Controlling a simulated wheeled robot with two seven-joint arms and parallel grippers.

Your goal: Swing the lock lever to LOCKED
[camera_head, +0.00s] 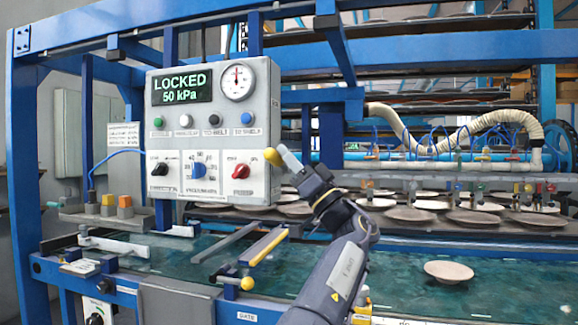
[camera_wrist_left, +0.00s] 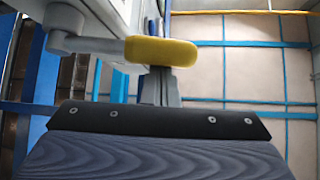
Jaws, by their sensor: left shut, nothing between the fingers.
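The lock lever's yellow grip (camera_head: 272,157) shows at the right edge of the grey control box (camera_head: 262,110). In the left wrist view the yellow grip (camera_wrist_left: 160,51) is at the end of a grey lever arm (camera_wrist_left: 90,44) that comes in from the left. The box display (camera_head: 182,88) reads LOCKED, 50 kPa. My left gripper (camera_head: 284,152) is shut and empty, right beside the yellow grip. In the left wrist view its fingers (camera_wrist_left: 160,88) are partly hidden by the grip; I cannot tell whether they touch. My right gripper is not in view.
Blue frame beams (camera_head: 430,46) run above and beside the box. A green belt (camera_head: 390,275) lies below, with one plate (camera_head: 449,271) on it. Several plates stand on a rack behind my arm. A yellow-ended bar (camera_head: 264,246) sticks out over the belt.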

